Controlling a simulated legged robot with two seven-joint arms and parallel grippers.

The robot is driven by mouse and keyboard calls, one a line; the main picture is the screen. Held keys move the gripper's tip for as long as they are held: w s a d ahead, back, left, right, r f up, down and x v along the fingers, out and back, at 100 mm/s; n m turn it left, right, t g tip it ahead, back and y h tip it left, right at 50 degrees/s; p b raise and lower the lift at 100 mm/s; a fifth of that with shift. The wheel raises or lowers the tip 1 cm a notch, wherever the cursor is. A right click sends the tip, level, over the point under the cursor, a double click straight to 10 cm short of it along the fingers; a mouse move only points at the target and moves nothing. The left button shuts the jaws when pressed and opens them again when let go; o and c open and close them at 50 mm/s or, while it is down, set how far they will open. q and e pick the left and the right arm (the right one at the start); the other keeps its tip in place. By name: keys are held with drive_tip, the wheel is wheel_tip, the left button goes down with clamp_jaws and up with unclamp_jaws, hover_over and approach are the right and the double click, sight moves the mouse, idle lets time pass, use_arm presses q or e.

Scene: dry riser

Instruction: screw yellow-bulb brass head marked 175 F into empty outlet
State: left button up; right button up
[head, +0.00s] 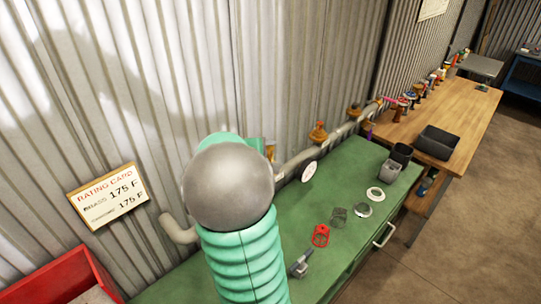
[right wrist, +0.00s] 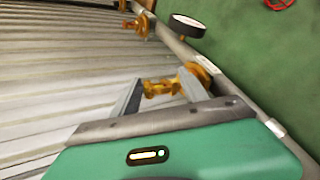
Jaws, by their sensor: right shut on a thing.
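My right gripper (right wrist: 158,92) is shut on a brass head (right wrist: 160,88), gripped between its two grey fingers in the right wrist view. The head lies in line with a round brass fitting (right wrist: 206,70) on the grey pipe; I cannot tell whether they are threaded together. Its bulb colour and marking are too small to read. In the head view my right arm hides most of the gripper and the head. A rating card (head: 108,197) on the wall reads 175 F. My left gripper is not in view.
The grey pipe (head: 295,163) runs along the wall with a round gauge (head: 309,171) and other brass fittings (head: 318,133). The green bench (head: 285,225) holds a red guard (head: 320,235), a pale ring (head: 375,194) and a grey tool (head: 300,264). A red bin (head: 50,285) is lower left.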

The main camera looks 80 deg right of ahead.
drive_tip(key=shift+r, duration=0.4)
drive_tip(key=shift+d+f, duration=0.15)
drive_tip(key=shift+d, duration=0.15)
drive_tip(key=shift+d+y, duration=0.15)
drive_tip(key=shift+y, duration=0.15)
idle(0.5)
drive_tip(key=shift+f+b, duration=0.95)
drive_tip(key=shift+b, duration=0.2)
drive_tip(key=shift+r, duration=0.1)
drive_tip(key=shift+r+p, duration=0.55)
drive_tip(key=shift+r, duration=0.2)
